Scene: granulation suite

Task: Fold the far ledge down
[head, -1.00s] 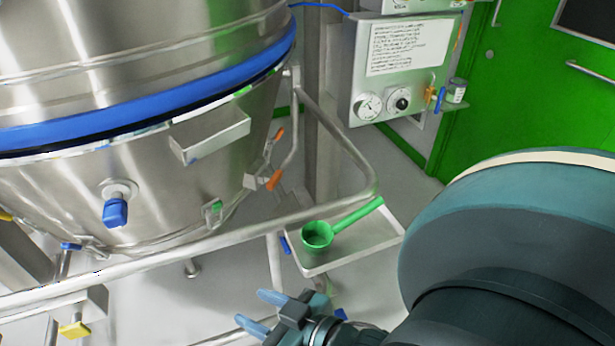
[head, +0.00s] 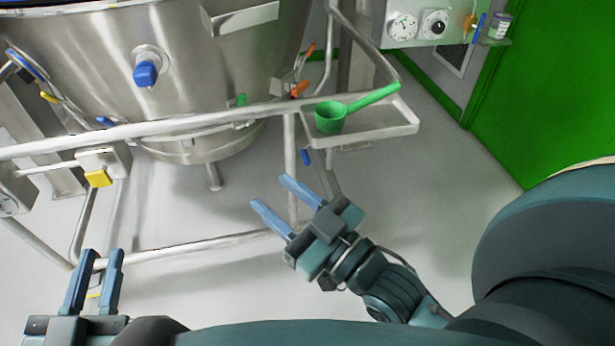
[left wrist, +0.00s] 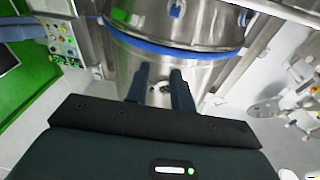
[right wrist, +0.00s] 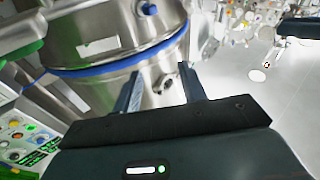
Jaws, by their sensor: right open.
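The far ledge looks to be the shallow steel tray (head: 385,133) on the rail right of the vessel in the head view. It stands out level. A green scoop (head: 331,117) lies on it with its handle over the back edge. A blue tab (head: 306,157) hangs below its left end. My right gripper (head: 272,192) is open and empty, below and left of the ledge, touching nothing. My left gripper (head: 102,252) is open and empty at the lower left, far from the ledge. I cannot make out the ledge in either wrist view.
The steel vessel (head: 190,70) stands behind a tubular rail frame (head: 180,126). A yellow tab (head: 98,178) is at the left of the frame. A gauge panel (head: 418,28) and a green door (head: 530,100) are at the right. Clear floor lies right of the frame.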

